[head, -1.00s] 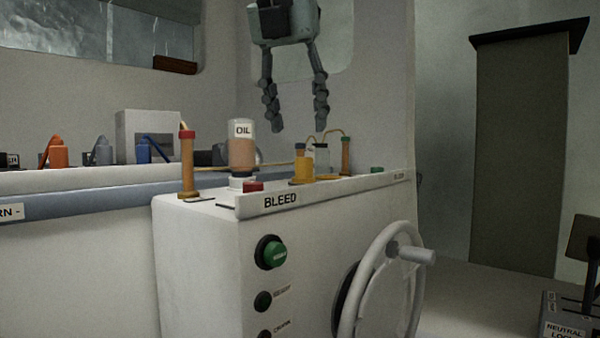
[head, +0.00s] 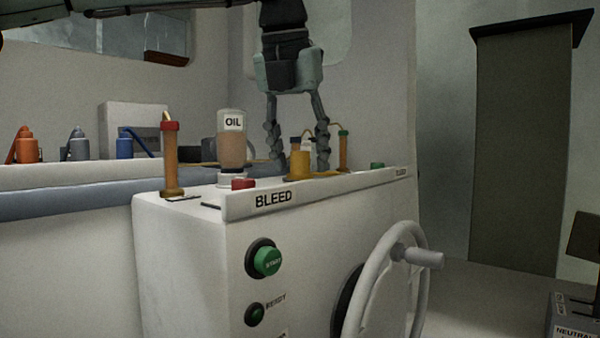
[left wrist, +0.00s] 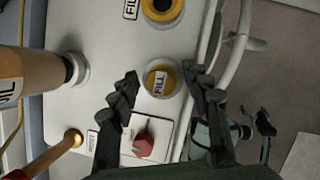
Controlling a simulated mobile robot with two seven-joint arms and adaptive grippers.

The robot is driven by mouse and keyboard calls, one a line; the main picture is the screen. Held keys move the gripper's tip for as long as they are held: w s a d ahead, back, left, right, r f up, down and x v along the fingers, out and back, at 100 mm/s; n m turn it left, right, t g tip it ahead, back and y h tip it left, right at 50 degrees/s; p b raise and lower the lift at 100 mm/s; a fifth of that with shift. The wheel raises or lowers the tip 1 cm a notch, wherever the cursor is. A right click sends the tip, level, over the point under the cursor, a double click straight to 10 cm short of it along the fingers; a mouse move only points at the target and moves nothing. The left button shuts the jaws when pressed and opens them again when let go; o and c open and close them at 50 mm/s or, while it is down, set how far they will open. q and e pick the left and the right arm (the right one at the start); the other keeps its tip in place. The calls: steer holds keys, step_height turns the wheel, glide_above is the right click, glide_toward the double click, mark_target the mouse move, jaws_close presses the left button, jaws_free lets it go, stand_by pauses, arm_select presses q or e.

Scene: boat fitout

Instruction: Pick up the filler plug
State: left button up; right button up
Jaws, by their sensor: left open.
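The filler plug appears to be the yellow round piece marked FILL (left wrist: 160,80), in a pale ring on the white console top. In the head view I take it to be the yellow cylinder (head: 300,165). My left gripper (head: 300,157) points down, with its open fingers on either side of the cylinder in the picture. In the left wrist view the open fingertips (left wrist: 160,81) flank the plug with gaps visible. I see no contact. A dark, clawed shape with a teal body (left wrist: 262,125), low at the right, looks like my right gripper; its jaw state is unclear.
An orange tube (head: 171,160) stands at the console's left end. A yellow ring with a dark centre (left wrist: 162,8) is beyond the plug. A handwheel (head: 385,290) is on the front.

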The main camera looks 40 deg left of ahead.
arm_select(q)
steer(key=shift+f, duration=0.1)
steer(key=c, duration=1.1)
jaws_close()
